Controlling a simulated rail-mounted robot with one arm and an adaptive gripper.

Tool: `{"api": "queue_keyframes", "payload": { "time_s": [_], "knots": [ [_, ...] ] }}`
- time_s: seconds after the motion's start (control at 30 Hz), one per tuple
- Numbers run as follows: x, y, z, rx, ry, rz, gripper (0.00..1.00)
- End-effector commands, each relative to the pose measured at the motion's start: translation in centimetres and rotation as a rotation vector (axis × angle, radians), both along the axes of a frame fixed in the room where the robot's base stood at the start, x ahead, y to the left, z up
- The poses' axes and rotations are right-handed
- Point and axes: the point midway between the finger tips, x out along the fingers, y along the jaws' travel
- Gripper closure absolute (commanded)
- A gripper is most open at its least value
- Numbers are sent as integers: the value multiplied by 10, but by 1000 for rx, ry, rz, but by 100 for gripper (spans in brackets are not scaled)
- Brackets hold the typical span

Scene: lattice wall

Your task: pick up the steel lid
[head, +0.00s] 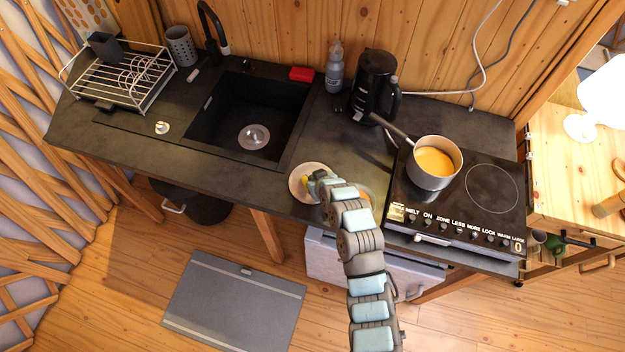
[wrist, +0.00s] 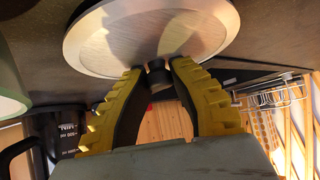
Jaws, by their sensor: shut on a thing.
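The steel lid (head: 299,187) is a round, pale metal disc at the front edge of the dark counter, between the sink and the hob. In the wrist view the lid (wrist: 98,40) fills the top middle, with its short dark knob (wrist: 156,76) between my yellow-padded fingers. My gripper (head: 314,184) is shut on the knob; the fingers also show closely in the wrist view (wrist: 157,68). My arm hides part of the lid in the head view. I cannot tell whether the lid touches the counter.
A saucepan (head: 435,170) of orange liquid stands on the hob (head: 461,213), its handle pointing toward the black kettle (head: 374,88). The sink (head: 230,118), a soap bottle (head: 335,68), a red sponge (head: 302,74) and a dish rack (head: 97,85) are further left.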

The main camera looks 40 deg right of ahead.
Motion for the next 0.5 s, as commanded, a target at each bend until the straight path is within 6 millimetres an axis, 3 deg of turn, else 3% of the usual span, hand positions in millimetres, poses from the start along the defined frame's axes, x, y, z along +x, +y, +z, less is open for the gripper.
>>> {"api": "queue_keyframes", "payload": {
  "time_s": [0.17,0.37,0.5],
  "knots": [
    [0,0,5,0,-1,0,100],
    [0,0,30,-2,-2,1,100],
    [-15,2,45,-1,0,-1,100]
  ]
}}
